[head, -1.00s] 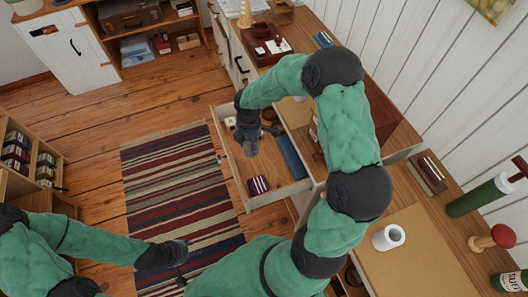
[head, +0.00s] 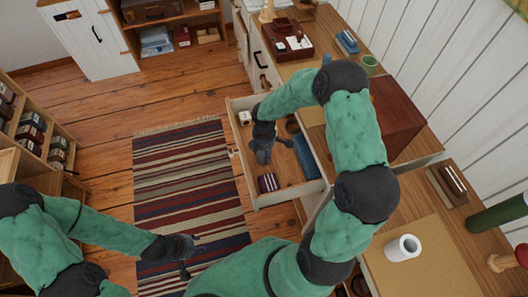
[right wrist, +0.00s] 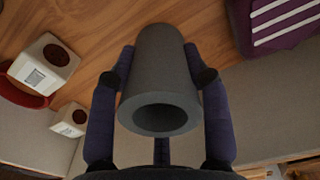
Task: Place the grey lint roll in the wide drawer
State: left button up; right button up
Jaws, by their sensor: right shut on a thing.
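The grey lint roll (right wrist: 158,80) is a dark grey hollow cylinder. In the right wrist view it sits between the two fingers of my right gripper, its open end facing the camera. My right gripper (head: 263,152) is shut on it, over the inside of the open wide drawer (head: 290,196). In the head view the roll is hard to make out against the dark fingers. I cannot tell whether it touches the drawer floor. My left gripper (head: 184,258) is empty above the striped rug, and its finger opening is unclear.
In the drawer lie a purple striped item (head: 267,183), a blue item (head: 305,157) and small white boxes (right wrist: 45,62). A dark red-brown box (head: 398,118) is behind my right arm.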

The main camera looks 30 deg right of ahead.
jog(key=shift+f, duration=0.2)
jog(key=o, duration=1.2)
jog(key=shift+c, duration=0.2)
notch_tip(320, 180, up, 12)
jog(key=p, duration=0.5)
jog(key=shift+r, duration=0.2)
